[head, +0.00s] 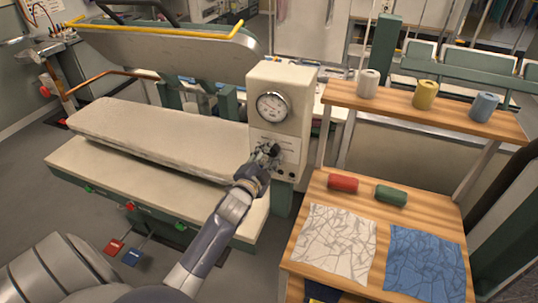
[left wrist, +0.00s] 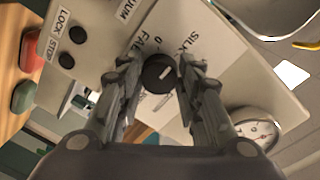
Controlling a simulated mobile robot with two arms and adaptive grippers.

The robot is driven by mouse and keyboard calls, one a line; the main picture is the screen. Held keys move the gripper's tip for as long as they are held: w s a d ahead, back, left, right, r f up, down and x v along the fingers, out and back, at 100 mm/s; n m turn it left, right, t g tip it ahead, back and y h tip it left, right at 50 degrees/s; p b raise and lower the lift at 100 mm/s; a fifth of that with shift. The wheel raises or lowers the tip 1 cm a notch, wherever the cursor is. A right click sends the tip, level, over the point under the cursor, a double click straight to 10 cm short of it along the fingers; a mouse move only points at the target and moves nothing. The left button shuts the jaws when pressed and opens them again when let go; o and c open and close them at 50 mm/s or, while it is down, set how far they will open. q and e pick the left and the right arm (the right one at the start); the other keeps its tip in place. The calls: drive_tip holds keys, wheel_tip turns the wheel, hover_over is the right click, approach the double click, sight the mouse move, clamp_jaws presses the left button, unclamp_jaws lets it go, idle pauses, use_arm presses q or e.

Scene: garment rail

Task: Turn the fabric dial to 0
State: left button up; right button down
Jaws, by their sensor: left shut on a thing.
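The fabric dial (left wrist: 158,72) is a small black round knob with a white pointer mark on the control box's pale panel. In the left wrist view the mark slants toward the right finger, not straight at the printed 0 (left wrist: 158,42). Lettering reading SILK and part of FABRIC shows beside it. My left gripper (head: 268,153) reaches the box's front face; it also shows in the left wrist view (left wrist: 158,75), shut on the dial with a finger on each side. In the head view the gripper hides the dial. My right gripper is out of view.
A round gauge (head: 272,106) sits above on the control box (head: 290,80). A padded pressing board (head: 160,135) lies left, under a raised press plate (head: 170,50). A wooden table (head: 380,285) with cloth pieces and thread spools stands right. Lock and stop buttons (left wrist: 67,61) are near the dial.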

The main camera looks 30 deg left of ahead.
use_arm(q)
drive_tip(key=n, duration=0.4)
drive_tip(key=shift+f+n+t+h, duration=0.1)
drive_tip(key=shift+n+t+h, duration=0.2)
drive_tip(key=shift+n, duration=1.7)
drive_tip(key=o, duration=1.1)
drive_tip(key=shift+c, duration=0.2)
drive_tip(key=s+d, duration=0.2)
drive_tip(key=s, duration=1)
drive_tip(key=shift+w, duration=0.1)
